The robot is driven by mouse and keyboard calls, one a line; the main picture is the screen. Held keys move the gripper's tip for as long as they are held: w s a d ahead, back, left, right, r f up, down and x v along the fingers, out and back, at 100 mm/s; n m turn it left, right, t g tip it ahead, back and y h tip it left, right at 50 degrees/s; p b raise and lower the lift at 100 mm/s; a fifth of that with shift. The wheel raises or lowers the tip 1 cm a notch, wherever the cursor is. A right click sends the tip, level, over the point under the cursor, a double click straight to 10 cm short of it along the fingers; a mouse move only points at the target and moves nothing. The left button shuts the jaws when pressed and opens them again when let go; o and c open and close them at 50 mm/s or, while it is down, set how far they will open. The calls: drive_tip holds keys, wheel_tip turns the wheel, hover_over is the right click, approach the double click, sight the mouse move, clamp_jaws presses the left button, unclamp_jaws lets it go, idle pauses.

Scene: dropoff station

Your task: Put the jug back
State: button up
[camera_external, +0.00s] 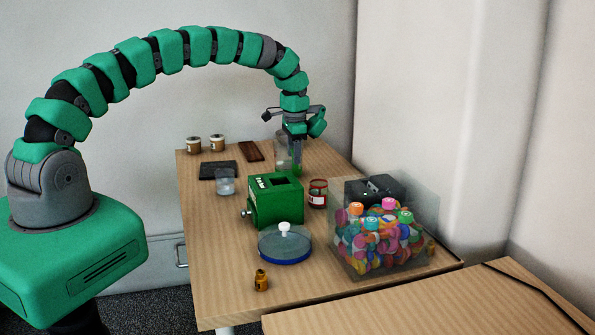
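A clear, see-through vessel (281,152), which looks like the jug, stands upright at the back right of the wooden table (330,165). My gripper (297,158) points straight down at its right side, and its fingers overlap the vessel in the picture. A small green patch shows low by the fingertips. The fingers look close together, but I cannot tell whether they hold the vessel's wall or are only beside it.
A green box (275,202), a red-labelled jar (318,193) and a blue-rimmed clear dish (285,245) stand mid-table. An amber bottle (261,280) is in front.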

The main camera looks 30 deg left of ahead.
drive_tip(key=shift+o, duration=0.4)
drive_tip(key=shift+r, duration=0.15)
drive_tip(key=s+a+r+n+t, duration=0.15)
drive_tip(key=a+r, duration=0.25)
drive_tip(key=r, duration=1.1)
drive_tip(key=s+a+r+n+t, duration=0.1)
drive_tip(key=a+r+n+t, duration=0.15)
drive_tip(key=r, duration=1.15)
drive_tip(key=s+a+r+n+t, duration=0.1)
drive_tip(key=a+r+t, duration=0.3)
drive_tip(key=r, duration=1.1)
drive_tip(key=s+a+r+n+t, duration=0.2)
drive_tip(key=s+a+r+t, duration=0.1)
drive_tip(key=s+r, duration=0.7)
drive_tip(key=s+a+r+n+t, duration=0.2)
drive_tip(key=s+a+r+t, duration=0.2)
drive_tip(key=s+r, duration=0.7)
wheel_tip(320, 180, up, 4)
drive_tip(key=shift+s+a+f, duration=0.1)
drive_tip(key=shift+s+a, duration=0.1)
drive_tip(key=shift+a, duration=0.05)
